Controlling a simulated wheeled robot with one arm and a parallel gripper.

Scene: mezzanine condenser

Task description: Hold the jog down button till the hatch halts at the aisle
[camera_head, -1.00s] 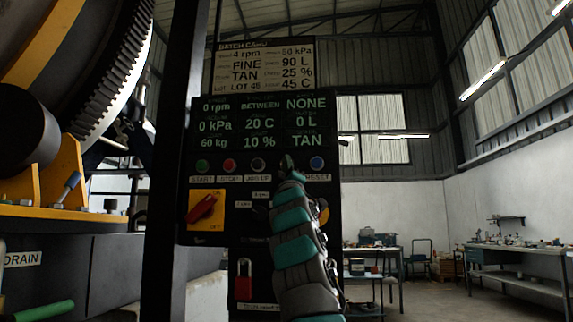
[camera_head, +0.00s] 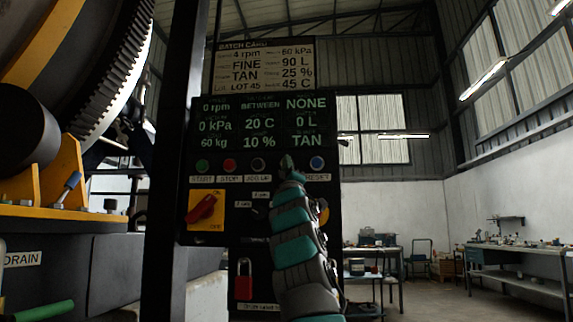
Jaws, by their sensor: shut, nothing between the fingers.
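The control panel (camera_head: 215,225) stands upright in the middle of the view, with a row of buttons under its green-lettered display (camera_head: 258,125). Green start (camera_head: 202,166), red stop (camera_head: 230,166), dark jog up (camera_head: 258,165) and blue reset (camera_head: 317,163) show in that row. The jog down button is hidden behind my gripper (camera_head: 287,165), which is shut and empty at the gap between jog up and reset. I cannot tell whether its tip touches or presses the button. The large drum (camera_head: 60,65) is cut off at upper left, and no hatch can be made out on it.
A red switch (camera_head: 203,208) on a yellow plate and a red padlock (camera_head: 243,280) are on the panel below the buttons. A dark post (camera_head: 167,170) stands just left of the panel. Workbenches (camera_head: 520,249) stand at the right, with open floor before them.

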